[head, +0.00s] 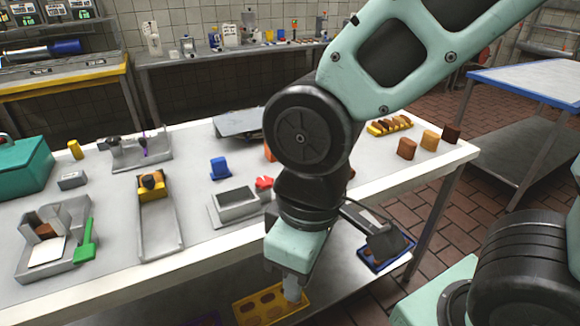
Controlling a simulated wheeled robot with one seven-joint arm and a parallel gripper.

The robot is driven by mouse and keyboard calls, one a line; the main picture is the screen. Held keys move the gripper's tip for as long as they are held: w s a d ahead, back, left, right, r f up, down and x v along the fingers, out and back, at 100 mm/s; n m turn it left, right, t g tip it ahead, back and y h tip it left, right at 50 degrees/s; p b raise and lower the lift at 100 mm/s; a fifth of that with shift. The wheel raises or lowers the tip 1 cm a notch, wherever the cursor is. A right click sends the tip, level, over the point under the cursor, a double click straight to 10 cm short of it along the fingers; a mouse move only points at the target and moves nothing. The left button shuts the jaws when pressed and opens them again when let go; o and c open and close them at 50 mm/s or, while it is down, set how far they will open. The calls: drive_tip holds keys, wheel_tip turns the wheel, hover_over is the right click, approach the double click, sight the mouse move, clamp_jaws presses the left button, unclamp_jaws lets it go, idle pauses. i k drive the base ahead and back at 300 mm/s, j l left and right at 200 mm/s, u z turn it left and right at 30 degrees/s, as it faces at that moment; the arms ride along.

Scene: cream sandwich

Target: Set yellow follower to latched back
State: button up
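The yellow follower (151,187) is a yellow block with a dark round knob on top. It sits near the far end of a long grey channel (160,232) on the white table, left of the middle of the head view. I cannot tell whether it is latched. My gripper (291,292) hangs at the lower middle, beyond the table's front edge and over a yellow tray. It is well to the right of the follower and apart from it. The fingers are small and partly hidden, so I cannot tell whether they are open or what is between them.
A grey holder with a green handle (85,245) stands left of the channel, and a grey box fixture (237,204) stands right. A yellow tray (245,312) and a blue tray (402,258) are lower down.

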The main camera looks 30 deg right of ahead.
sight(151, 191)
drive_tip(key=i+j+u, duration=0.2)
drive_tip(key=i, duration=0.3)
drive_tip(key=i+j+u, duration=0.2)
drive_tip(key=i, duration=0.3)
drive_tip(key=j, duration=0.1)
